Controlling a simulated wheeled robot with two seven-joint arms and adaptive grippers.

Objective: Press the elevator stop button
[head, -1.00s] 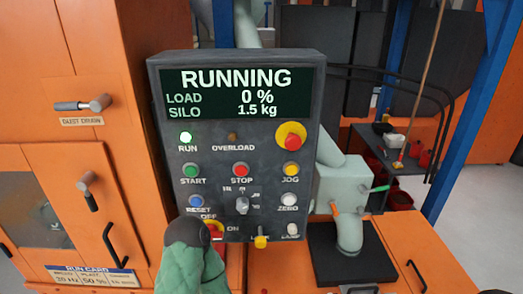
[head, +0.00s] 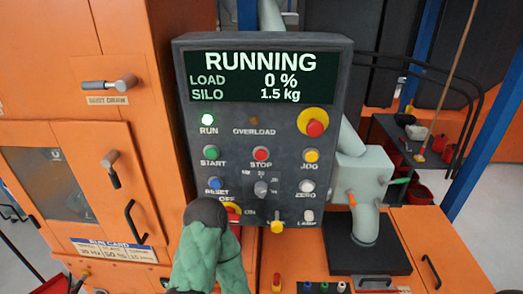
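The red STOP button (head: 262,154) sits in the middle of the dark grey control panel (head: 185,100), between the green START button (head: 211,153) and the yellow JOG button (head: 311,156). Nothing covers it. The panel's screen (head: 265,77) reads RUNNING, load 0 %, silo 1.5 kg.
A red mushroom button on yellow (head: 315,128) is at upper right. Orange cabinets (head: 115,140) stand left; a dark shelf (head: 400,140) stands right.

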